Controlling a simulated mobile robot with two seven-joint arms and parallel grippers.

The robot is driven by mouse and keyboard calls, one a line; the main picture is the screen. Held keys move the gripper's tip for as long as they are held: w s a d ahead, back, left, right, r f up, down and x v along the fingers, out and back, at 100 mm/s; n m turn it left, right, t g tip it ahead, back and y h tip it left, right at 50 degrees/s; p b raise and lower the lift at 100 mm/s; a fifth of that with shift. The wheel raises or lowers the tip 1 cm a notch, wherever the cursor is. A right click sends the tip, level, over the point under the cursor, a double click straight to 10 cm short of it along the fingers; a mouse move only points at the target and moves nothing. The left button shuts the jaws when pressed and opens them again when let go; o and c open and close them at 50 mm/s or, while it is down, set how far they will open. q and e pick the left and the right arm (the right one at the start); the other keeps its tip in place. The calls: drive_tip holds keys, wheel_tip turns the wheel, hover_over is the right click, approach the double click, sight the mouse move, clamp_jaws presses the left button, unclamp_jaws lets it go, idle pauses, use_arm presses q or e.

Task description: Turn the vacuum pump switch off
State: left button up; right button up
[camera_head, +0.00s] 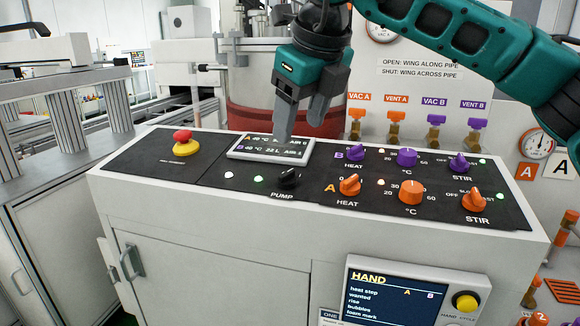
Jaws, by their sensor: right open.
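The pump switch (288,178) is a small black knob above the PUMP label on the dark top of the control panel. A green lamp (258,179) glows to its left, and a white lamp (229,175) is further left. My right gripper (300,130) comes down from the upper right with its fingers apart and nothing between them. Its fingertips are over the small display (271,148), beyond the pump switch and apart from it. One finger hides part of the display. My left gripper is not in view.
A red emergency button (182,136) on a yellow base is at the panel's left. Purple and orange heat and stir knobs, such as the orange heat knob (350,185), are to the right. Valves, such as VAC A (356,128), stand behind.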

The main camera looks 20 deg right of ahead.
sight(287, 173)
drive_tip(key=x, duration=1)
drive_tip(key=shift+w+f, duration=0.1)
drive_tip(key=shift+f, duration=0.3)
drive_tip(key=shift+c, duration=0.4)
drive_tip(key=c, duration=1)
